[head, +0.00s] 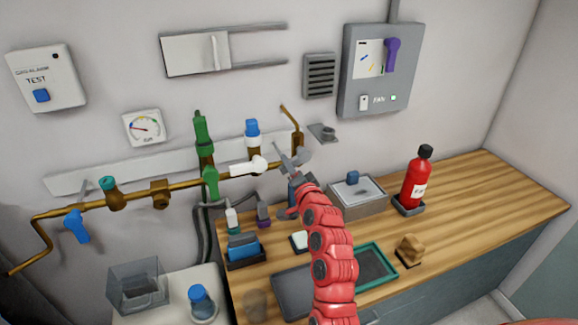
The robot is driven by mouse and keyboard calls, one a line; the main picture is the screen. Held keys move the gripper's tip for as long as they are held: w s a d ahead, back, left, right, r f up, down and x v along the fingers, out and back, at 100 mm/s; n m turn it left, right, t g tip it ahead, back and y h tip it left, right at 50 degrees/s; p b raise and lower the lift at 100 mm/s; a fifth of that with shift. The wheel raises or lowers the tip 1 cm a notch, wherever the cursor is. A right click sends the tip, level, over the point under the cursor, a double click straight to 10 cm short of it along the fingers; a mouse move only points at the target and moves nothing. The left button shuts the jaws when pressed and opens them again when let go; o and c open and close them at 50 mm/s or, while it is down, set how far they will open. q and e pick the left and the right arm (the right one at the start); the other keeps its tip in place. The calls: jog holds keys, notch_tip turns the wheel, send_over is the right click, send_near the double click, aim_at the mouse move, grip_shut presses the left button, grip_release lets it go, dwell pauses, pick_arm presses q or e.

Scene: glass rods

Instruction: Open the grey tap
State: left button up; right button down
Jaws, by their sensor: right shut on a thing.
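My right arm is red and reaches up from the bottom of the view. Its grey right gripper (291,167) is at the right end of the brass pipe, shut on the handle of the grey tap (303,157). The gripper partly hides the tap, so the handle's exact angle is hard to tell. The brass pipe (235,172) runs along the wall to the tap and bends upward there. My left gripper is not in view.
The same pipe carries a white lever (248,167), green valve (210,182) and blue lever (76,227). The counter's right end is clear.

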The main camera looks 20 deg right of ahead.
jog(key=shift+d+f+n+b, duration=0.1)
jog(key=shift+f+n+b, duration=0.2)
jog(key=shift+b, duration=0.45)
jog(key=shift+w+d+f+n+b, duration=0.1)
jog(key=shift+d+f+n+b, duration=0.5)
jog(key=shift+n+b, duration=1.85)
jog(key=shift+s+d+f+n+b, duration=0.2)
jog(key=shift+d+n+b, duration=1)
jog(key=shift+b, duration=2.2)
jog(key=shift+w+d+f+n+b, duration=0.2)
jog(key=shift+d+f+n+b, duration=0.25)
jog(key=shift+n+b, duration=2.2)
jog(key=shift+r, duration=0.1)
jog(key=c, duration=0.6)
grip_release()
